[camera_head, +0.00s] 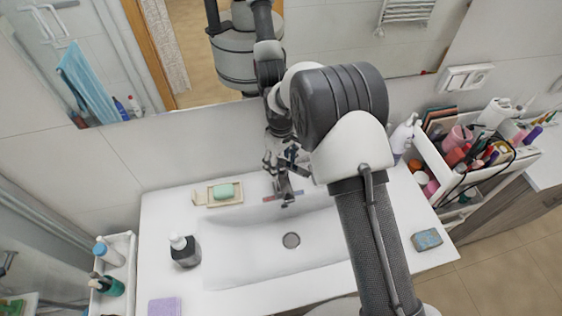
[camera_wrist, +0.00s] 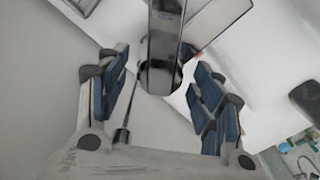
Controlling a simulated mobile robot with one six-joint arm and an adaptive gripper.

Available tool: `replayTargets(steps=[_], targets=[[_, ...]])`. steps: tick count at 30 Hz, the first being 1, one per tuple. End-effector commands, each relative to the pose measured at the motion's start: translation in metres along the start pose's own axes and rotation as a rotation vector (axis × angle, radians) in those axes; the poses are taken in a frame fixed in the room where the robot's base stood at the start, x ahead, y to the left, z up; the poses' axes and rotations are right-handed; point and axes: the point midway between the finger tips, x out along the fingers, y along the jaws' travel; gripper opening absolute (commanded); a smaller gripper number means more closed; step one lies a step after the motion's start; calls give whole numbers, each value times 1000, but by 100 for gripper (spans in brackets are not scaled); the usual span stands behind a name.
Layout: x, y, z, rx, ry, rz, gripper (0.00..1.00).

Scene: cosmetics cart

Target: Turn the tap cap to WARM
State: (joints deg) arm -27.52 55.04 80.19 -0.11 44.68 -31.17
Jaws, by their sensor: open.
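The chrome tap (camera_head: 284,188) stands at the back of the white sink, in the middle of the counter. My gripper (camera_head: 283,162) is over it and partly hides its top. In the wrist view the tap (camera_wrist: 160,45) is between the two blue-padded fingers of my gripper (camera_wrist: 157,75). The fingers are spread, with a gap on each side of the tap's body. A thin dark rod with a thicker end (camera_wrist: 122,134) shows near the left finger. I cannot read any WARM mark or tell the cap's setting.
A soap dish (camera_head: 218,203) with green soap (camera_head: 224,191) is left of the tap, and a dark pump bottle (camera_head: 185,251) stands left of the basin. A crowded cosmetics cart (camera_head: 430,160) is at the right. The mirror (camera_head: 330,40) is close behind my arm.

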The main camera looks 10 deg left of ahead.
Motion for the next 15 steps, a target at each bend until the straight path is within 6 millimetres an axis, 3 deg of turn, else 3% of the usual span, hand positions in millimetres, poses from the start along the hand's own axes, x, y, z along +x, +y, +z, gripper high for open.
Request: replayTargets(steps=[2,15], targets=[[0,0,0,0,0,0,60],[0,0,0,0,0,0,30]])
